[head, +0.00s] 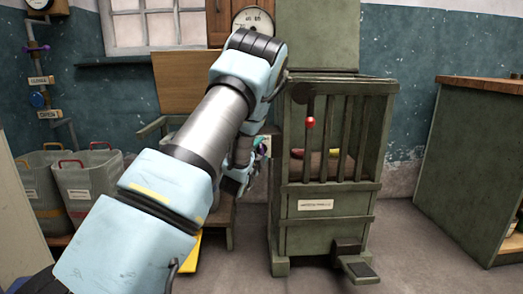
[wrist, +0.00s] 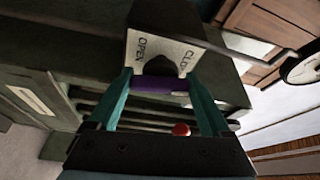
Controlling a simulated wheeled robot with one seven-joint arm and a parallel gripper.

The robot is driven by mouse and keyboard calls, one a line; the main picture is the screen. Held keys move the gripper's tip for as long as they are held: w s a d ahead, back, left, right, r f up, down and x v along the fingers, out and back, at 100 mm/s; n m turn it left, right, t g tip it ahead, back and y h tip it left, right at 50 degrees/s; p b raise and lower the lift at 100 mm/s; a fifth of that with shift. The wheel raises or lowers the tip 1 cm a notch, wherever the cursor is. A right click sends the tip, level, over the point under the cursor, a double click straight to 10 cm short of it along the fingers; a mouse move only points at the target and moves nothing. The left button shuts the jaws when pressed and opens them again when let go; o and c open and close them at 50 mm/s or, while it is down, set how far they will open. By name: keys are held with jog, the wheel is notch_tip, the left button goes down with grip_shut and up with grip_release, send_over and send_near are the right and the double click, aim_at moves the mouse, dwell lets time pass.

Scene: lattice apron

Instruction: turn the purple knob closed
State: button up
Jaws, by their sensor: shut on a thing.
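The purple knob (wrist: 158,84) sits below a pale plate (wrist: 160,52) lettered OPEN and, partly covered, CLO. My gripper (wrist: 160,80) has one teal finger on each side of the knob and is shut on it. A dark rounded shape lies between the knob and the plate lettering. The head view shows a small purple part of the knob (head: 262,149) at the left side of the green slatted cabinet (head: 328,240). My arm hides most of that area there.
A red ball (head: 310,122) is on the cabinet's front slats. A round gauge (head: 253,20) is above. A wooden-topped counter (head: 470,150) stands right; grey bins (head: 88,185) and wall pipes with another purple handle (head: 36,48) are left. Floor shows between cabinet and counter.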

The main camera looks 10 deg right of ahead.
jog(key=shift+m+g, duration=0.4)
jog(key=shift+m, duration=0.6)
jog(key=shift+f+y, duration=0.1)
jog(key=shift+y, duration=0.2)
jog(key=o, duration=1.2)
jog(key=shift+c, duration=0.2)
jog(key=p+v, duration=0.1)
jog(key=v, duration=0.9)
jog(key=shift+s+a, duration=0.25)
jog(key=shift+s, duration=0.05)
jog(key=shift+a, duration=0.1)
